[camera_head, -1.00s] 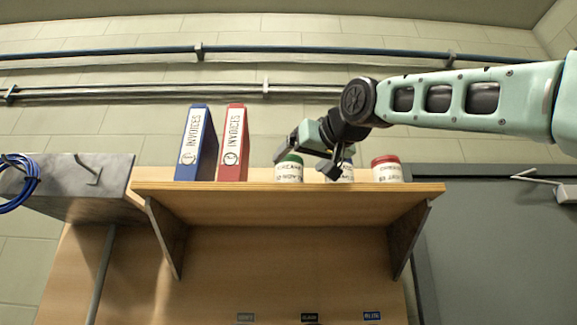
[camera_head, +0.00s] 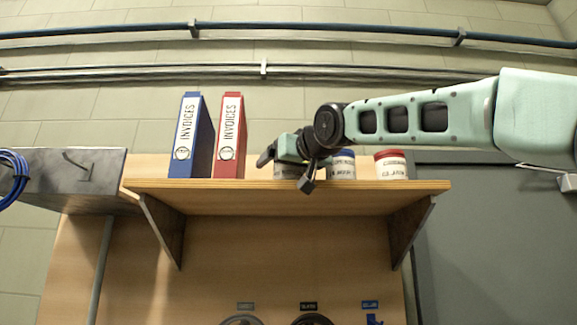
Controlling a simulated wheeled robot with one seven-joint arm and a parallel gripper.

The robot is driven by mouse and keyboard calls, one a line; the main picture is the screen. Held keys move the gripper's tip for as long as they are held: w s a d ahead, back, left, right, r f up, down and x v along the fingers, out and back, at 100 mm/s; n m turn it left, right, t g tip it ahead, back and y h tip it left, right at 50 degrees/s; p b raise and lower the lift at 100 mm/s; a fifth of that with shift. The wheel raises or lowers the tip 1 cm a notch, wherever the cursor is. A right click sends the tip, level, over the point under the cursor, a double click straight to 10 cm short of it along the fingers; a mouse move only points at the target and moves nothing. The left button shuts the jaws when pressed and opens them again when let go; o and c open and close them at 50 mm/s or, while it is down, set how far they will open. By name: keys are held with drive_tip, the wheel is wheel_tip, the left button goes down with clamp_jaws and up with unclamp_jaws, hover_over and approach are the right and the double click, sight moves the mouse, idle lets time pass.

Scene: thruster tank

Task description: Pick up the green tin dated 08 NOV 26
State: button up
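A tin (camera_head: 289,175) with a pale label stands on the wooden shelf, behind my gripper. Its lid is hidden now; the earlier frame shows it green. The date on its label is too small and covered to read with certainty. My gripper (camera_head: 286,172) is open, with one finger at the tin's left and the other in front of its right side. I cannot tell whether either finger touches it. A blue-lidded tin (camera_head: 343,170) stands just to the right, partly behind my gripper. A red-lidded tin (camera_head: 391,170) stands farther right.
A blue binder (camera_head: 190,140) and a red binder (camera_head: 230,140) stand on the shelf (camera_head: 290,200) left of the tins. A grey box (camera_head: 90,185) and a coiled blue cable (camera_head: 12,178) are at the far left. Pipes run along the wall above.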

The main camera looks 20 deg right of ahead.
drive_tip(key=c, duration=1.2)
drive_tip(key=shift+r, duration=0.15)
wheel_tip(320, 180, up, 9)
drive_tip(key=shift+w+f, duration=0.1)
drive_tip(key=shift+r, duration=0.4)
